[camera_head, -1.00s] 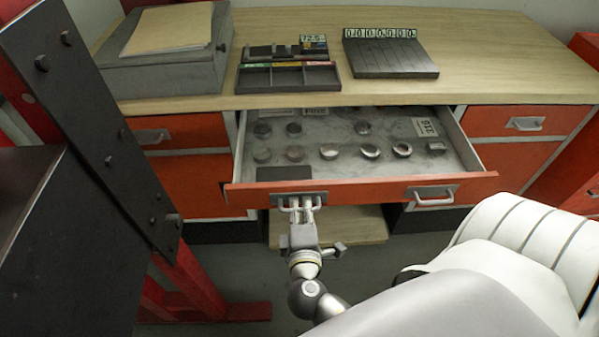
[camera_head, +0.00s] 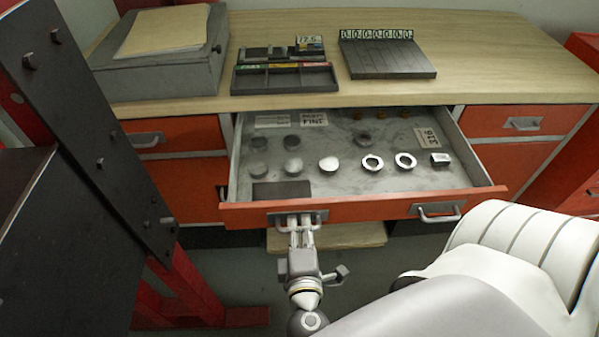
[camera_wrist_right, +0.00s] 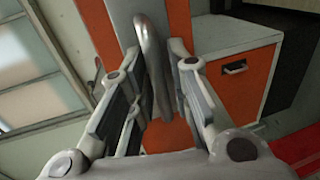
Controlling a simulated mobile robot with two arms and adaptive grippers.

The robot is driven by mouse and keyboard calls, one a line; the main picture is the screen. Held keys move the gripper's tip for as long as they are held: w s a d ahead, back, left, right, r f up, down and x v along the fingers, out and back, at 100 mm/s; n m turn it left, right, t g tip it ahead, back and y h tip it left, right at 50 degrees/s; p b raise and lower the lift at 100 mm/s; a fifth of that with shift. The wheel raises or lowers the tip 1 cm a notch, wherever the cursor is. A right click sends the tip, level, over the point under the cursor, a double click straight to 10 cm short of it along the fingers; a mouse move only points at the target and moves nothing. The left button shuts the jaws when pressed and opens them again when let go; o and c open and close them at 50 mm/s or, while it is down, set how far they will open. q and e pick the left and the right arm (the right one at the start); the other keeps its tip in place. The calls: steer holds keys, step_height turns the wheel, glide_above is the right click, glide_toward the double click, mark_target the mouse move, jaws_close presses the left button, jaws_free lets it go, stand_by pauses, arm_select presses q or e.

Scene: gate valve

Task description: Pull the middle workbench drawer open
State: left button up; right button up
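The middle drawer (camera_head: 360,208) of the workbench has an orange front and stands well out, its grey inside showing several round metal parts. Its front carries two handles. My right gripper (camera_head: 301,226) is at the left handle; in the right wrist view, the metal handle bar (camera_wrist_right: 154,60) lies between the fingers of the gripper (camera_wrist_right: 158,95), which look closed around it. The right handle (camera_head: 437,212) is free. My left gripper is not in view.
The wooden benchtop (camera_head: 480,60) holds a grey box (camera_head: 160,75), a small organizer tray (camera_head: 285,80) and a dark slotted block (camera_head: 388,60). Orange drawers flank the middle one. A dark panel (camera_head: 90,120) with red framing stands at left.

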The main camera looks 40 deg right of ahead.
steer(key=v, duration=1.2)
stand_by(0.4)
steer(key=s+a+f+g+y, duration=0.1)
steer(key=s+f+g+y, duration=0.2)
steer(key=f, duration=1.3)
steer(key=s+a+f+g+y, duration=0.1)
steer(key=s+f+g+y, duration=0.2)
steer(key=f, duration=1.3)
steer(key=s+d+f+m+g+y, duration=0.1)
steer(key=s+d+f+m+g, duration=0.2)
steer(key=s+f, duration=0.3)
steer(key=s+d+f+m+g+y, duration=0.1)
steer(key=s+d+f+m+g, duration=0.2)
steer(key=f, duration=0.9)
steer(key=s+d+m, duration=0.2)
steer(key=s+m, duration=0.1)
steer(key=shift+s+d, duration=0.25)
steer(key=shift+s, duration=0.1)
steer(key=shift+s, duration=0.1)
